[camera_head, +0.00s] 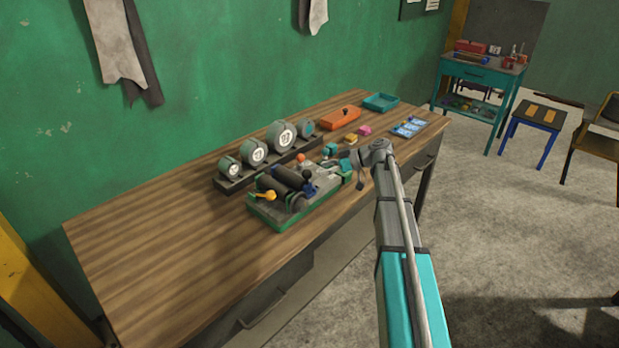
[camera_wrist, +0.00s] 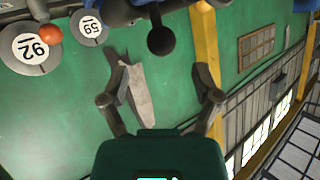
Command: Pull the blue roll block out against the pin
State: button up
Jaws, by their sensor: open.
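The roll device (camera_head: 268,222) has a green base and dark rollers and sits on the wooden bench. The blue roll block (camera_head: 309,187) is at the right end of the rollers, small and partly covered. Blue parts of it show at the top edge of the wrist view (camera_wrist: 122,10), with a dark round knob (camera_wrist: 160,40) on a stem. The pin itself I cannot make out. My gripper (camera_wrist: 165,85) is open, with nothing between its fingers. The knob is above and between the fingertips in the wrist view, apart from them. In the head view my gripper (camera_head: 331,168) is just right of the block.
An orange ball (camera_head: 301,158) stands behind the block. A rack of round numbered weights (camera_head: 256,152) lies behind the device. An orange box (camera_head: 341,119), a teal tray (camera_head: 381,102) and blue cards (camera_head: 408,128) are farther right. The bench's left part is clear.

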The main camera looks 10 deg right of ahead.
aim_at(307, 173)
jog(key=shift+b+x, duration=0.9)
jog(key=shift+x, duration=2.15)
